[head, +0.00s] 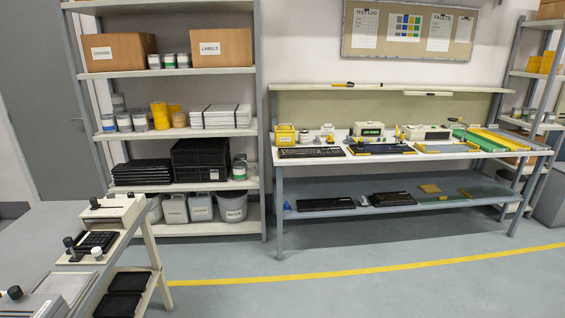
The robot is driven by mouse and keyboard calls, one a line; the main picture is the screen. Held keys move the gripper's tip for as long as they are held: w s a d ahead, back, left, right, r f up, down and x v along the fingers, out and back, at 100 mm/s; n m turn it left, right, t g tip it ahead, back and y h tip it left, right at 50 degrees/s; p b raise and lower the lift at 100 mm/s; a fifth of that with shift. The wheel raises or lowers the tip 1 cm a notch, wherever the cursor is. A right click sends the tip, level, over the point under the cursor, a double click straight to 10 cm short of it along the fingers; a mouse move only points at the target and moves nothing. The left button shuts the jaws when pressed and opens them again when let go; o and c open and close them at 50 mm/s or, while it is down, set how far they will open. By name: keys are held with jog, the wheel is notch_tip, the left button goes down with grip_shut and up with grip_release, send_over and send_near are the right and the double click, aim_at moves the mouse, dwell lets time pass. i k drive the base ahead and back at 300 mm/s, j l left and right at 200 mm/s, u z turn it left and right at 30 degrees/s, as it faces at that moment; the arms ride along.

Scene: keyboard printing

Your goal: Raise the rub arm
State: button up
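My gripper is not in view. I cannot clearly make out the rub arm. On the near left bench (62,222) stands a cream machine (116,208) with black knobs on top. In front of it is a small cream unit (92,243) with a dark key block and upright black-knobbed levers. A grey flat device (40,302) with a black knob sits at the lower left, cut off by the frame. On the far workbench (345,161) are a device with a dark display (369,131) and a cream boxy device (428,132), both too small to read in detail.
Keyboards (310,152) lie on the far workbench, with more on its lower shelf. A shelving rack (163,72) with boxes, jars and black trays stands at the back left. Another rack (540,75) is at the right. Open grey floor with a yellow line (345,272) lies before the workbench.

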aim_at(360, 143)
jog(key=i+z, duration=0.1)
jog(key=i, duration=0.8)
jog(key=i+j, duration=0.15)
jog(key=i, duration=0.7)
jog(key=i+l+z, duration=0.25)
jog(key=i, duration=0.3)
jog(key=i+j+z, duration=0.1)
jog(key=i+z, duration=0.15)
jog(key=i, duration=0.3)
jog(key=i+j+z, duration=0.1)
jog(key=i+z, duration=0.2)
jog(key=i, duration=0.25)
jog(key=i+j+z, duration=0.25)
jog(key=i, duration=0.3)
